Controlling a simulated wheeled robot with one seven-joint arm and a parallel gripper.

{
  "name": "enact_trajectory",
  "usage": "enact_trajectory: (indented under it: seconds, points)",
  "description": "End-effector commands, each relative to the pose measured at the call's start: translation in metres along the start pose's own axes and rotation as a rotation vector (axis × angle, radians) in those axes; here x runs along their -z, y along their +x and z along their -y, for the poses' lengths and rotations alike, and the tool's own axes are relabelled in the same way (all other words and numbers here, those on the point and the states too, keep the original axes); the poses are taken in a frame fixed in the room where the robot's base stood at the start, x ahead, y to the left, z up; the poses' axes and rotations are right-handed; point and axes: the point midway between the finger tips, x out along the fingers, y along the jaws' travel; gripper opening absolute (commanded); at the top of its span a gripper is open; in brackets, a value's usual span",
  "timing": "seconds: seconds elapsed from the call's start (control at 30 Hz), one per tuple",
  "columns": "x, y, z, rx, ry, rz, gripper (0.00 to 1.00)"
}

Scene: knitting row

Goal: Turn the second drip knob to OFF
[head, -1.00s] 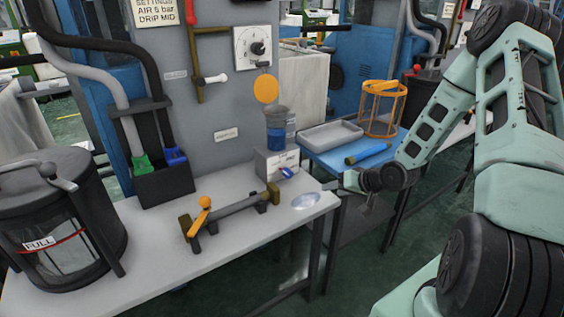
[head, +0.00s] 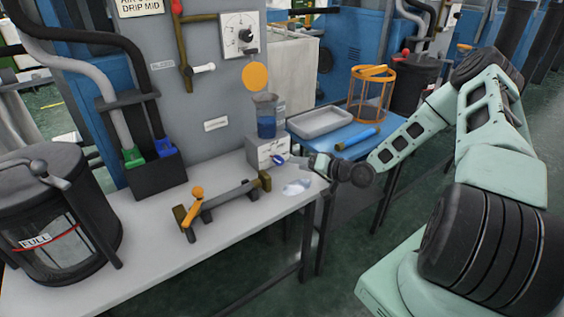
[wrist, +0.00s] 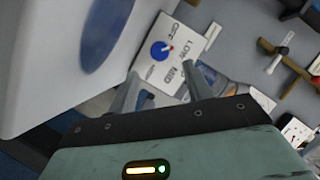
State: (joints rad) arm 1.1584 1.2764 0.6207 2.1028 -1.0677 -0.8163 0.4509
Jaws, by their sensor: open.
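A small blue drip knob (head: 279,160) is on the pale box (head: 266,146) below the blue-filled cup (head: 266,116). My gripper (head: 295,160) is just right of the knob in the head view. In the wrist view my gripper (wrist: 162,78) is open and empty, its fingertips short of the knob, with the plate between and beyond them.
A large pale object with a blue oval (wrist: 105,35) fills the wrist view's left side, close to the fingers. A rod on brown stands (head: 225,195) lies on the bench (head: 130,250).

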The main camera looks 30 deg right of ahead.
Motion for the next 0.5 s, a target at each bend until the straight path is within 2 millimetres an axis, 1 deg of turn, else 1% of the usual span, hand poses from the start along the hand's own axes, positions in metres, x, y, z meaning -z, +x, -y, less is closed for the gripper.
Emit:
enact_trajectory:
  seconds: [0.03, 0.2, 0.33, 0.5]
  points:
    - [-0.001, 0.012, 0.001, 0.002, 0.0, 0.002, 0.5]
    - [-0.001, 0.045, 0.0, 0.002, -0.001, 0.001, 0.5]
    - [-0.001, 0.064, 0.0, 0.0, 0.0, 0.001, 0.5]
    - [0.0, 0.077, 0.0, 0.0, -0.001, 0.001, 0.5]
